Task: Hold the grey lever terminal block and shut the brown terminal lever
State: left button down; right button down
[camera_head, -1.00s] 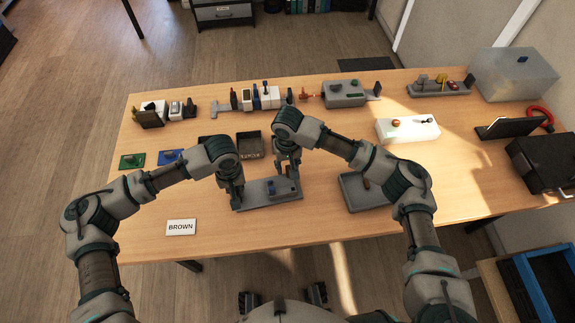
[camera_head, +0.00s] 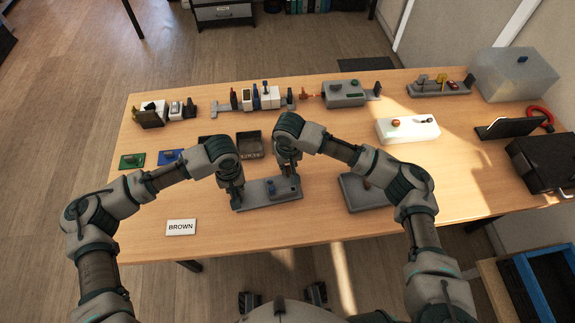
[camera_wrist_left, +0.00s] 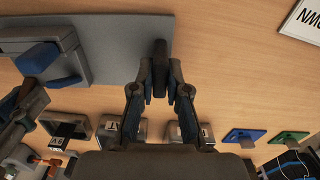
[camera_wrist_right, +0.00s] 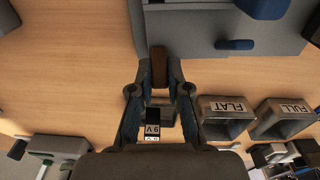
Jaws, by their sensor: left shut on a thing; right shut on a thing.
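The grey lever terminal block (camera_head: 284,188) is on a flat grey base plate (camera_head: 255,201) near the table's front. A raised blue lever (camera_wrist_left: 37,58) shows on it in the left wrist view and a blue lever (camera_wrist_right: 235,44) in the right wrist view. My left gripper (camera_head: 236,196) is shut on a dark upright tab (camera_wrist_left: 160,66) at the plate's left end. My right gripper (camera_wrist_right: 160,84) is at the block's far side, its fingertips closed around the brown lever (camera_wrist_right: 159,66). The lever's exact angle is hidden in the head view.
A BROWN card (camera_head: 181,227) lies front left. Small bins (camera_head: 250,145) stand behind the plate. A grey tray (camera_head: 358,200) is to the right. Green (camera_head: 132,161) and blue (camera_head: 171,157) pieces lie left. Several devices line the back. Bare table surrounds the card.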

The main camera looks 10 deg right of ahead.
aim_at(289, 174)
jog(key=s+t, duration=0.1)
jog(key=t, duration=0.1)
jog(key=s+t, duration=0.1)
jog(key=t, duration=0.2)
jog(key=shift+s+d+t+y, duration=0.1)
jog(key=shift+s+t+y, duration=0.05)
jog(key=shift+t+y, duration=0.2)
jog(key=t, duration=0.1)
jog(key=s+t, duration=0.1)
jog(key=t, duration=0.1)
jog(key=shift+s+f+t+y, duration=0.15)
jog(key=shift+f+t+y, duration=0.1)
jog(key=shift+t, duration=0.1)
pick_arm(q)
jog(key=shift+d, duration=0.1)
pick_arm(e)
jog(key=shift+s+t, duration=0.15)
jog(key=shift+t, duration=0.65)
jog(key=shift+s+f, duration=0.1)
jog(key=c, duration=1.2)
grip_release()
jog(key=shift+o, duration=0.4)
jog(key=shift+d, duration=0.1)
jog(key=shift+r, duration=0.2)
